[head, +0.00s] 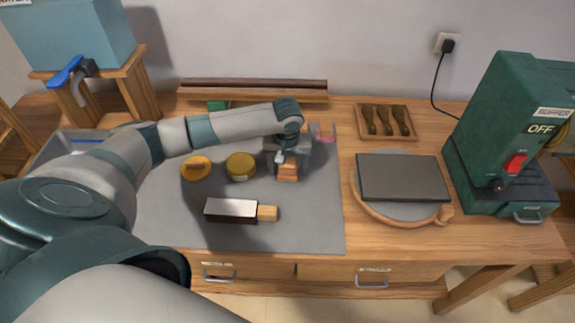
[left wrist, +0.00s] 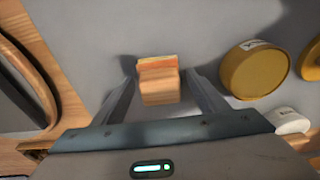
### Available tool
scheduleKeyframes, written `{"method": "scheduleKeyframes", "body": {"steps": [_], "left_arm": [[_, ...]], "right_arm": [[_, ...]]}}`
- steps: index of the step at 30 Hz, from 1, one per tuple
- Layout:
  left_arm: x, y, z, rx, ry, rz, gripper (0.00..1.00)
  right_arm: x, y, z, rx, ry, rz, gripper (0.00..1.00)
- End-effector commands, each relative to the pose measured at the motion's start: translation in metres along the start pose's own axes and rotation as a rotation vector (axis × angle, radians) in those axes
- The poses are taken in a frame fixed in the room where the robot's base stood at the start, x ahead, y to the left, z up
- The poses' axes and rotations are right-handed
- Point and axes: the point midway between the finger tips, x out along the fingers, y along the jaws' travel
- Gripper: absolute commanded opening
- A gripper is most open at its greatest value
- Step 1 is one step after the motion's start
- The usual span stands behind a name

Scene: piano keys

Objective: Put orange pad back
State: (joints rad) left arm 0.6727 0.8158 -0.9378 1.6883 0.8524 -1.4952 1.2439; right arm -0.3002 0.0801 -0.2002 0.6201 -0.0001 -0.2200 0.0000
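The orange pad (head: 288,174) is a small wooden block with an orange layer, on the grey mat (head: 300,232) near its right side. In the left wrist view, the pad (left wrist: 158,82) sits between the two fingers of my left gripper (left wrist: 162,78), with a visible gap on each side. My left gripper (head: 288,160) is open, low over the mat and pointing down at the pad. It hides part of the pad in the head view. My right gripper is not in view.
A yellow tin (head: 241,166) and a round yellow pad (head: 196,168) lie left of the gripper. A metal block with wooden handle (head: 232,210) lies in front. A pink item (head: 325,134) is close behind. A wooden tool tray (head: 385,122), dark slab (head: 403,178) and green machine (head: 510,130) stand right.

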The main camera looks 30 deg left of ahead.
Motion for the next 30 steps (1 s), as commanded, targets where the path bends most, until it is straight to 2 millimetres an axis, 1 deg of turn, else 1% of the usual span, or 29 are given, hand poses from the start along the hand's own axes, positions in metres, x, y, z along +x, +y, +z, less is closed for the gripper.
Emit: {"method": "scheduleKeyframes", "body": {"steps": [8,11,14,20,24,30], "left_arm": [[-0.002,0.000,-0.001,0.000,0.000,0.000,0.67],[-0.008,0.000,-0.001,0.000,-0.001,0.000,0.67],[-0.018,0.001,-0.001,0.000,0.000,0.001,0.67],[-0.050,0.001,-0.001,0.000,0.002,0.003,0.67],[-0.076,0.001,-0.001,0.000,0.002,0.003,0.67],[-0.106,0.001,-0.001,0.000,0.002,0.002,0.67]], "right_arm": [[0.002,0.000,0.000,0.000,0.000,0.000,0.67],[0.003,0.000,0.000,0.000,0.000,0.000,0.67],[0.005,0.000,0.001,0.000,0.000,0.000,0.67],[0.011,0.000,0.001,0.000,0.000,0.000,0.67],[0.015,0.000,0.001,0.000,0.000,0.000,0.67],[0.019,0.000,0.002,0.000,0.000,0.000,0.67]]}}
